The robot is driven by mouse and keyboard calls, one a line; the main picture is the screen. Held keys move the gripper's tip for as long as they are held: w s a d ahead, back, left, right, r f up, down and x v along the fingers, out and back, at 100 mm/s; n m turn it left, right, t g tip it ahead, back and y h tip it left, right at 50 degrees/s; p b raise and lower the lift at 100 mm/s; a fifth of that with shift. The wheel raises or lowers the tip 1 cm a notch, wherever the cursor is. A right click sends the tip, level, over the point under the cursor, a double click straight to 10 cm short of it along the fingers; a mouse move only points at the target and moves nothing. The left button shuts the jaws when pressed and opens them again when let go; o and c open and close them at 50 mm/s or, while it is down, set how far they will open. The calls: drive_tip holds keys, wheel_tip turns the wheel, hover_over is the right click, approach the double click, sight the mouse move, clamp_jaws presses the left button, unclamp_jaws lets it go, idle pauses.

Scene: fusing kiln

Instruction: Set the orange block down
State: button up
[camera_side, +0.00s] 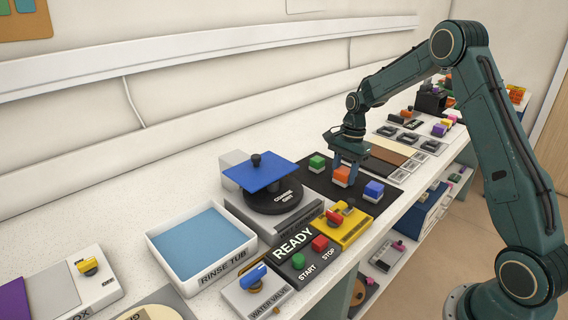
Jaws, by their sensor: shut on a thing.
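The orange block (342,175) is at the black mat (352,203), between a green block (317,162) and a blue block (373,191). My gripper (347,168) points down over the orange block and is shut on it. One finger shows on the right side of the block and hides part of it. I cannot tell whether the block touches the mat or hangs just above it.
Left of the mat stands a device with a blue plate (254,174) on a black round lid. In front are a yellow valve box (345,228) and a READY panel (296,241). A rinse tub (203,279) stands at left. Brown boards (375,157) lie behind the gripper.

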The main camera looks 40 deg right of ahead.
sight(348, 168)
drive_tip(key=shift+f, duration=0.15)
drive_tip(key=o, duration=0.9)
drive_tip(key=r, duration=0.4)
drive_tip(key=d+r, duration=0.1)
drive_tip(key=r, duration=0.7)
drive_tip(key=shift+d+r, duration=0.1)
drive_tip(key=shift+d, duration=0.25)
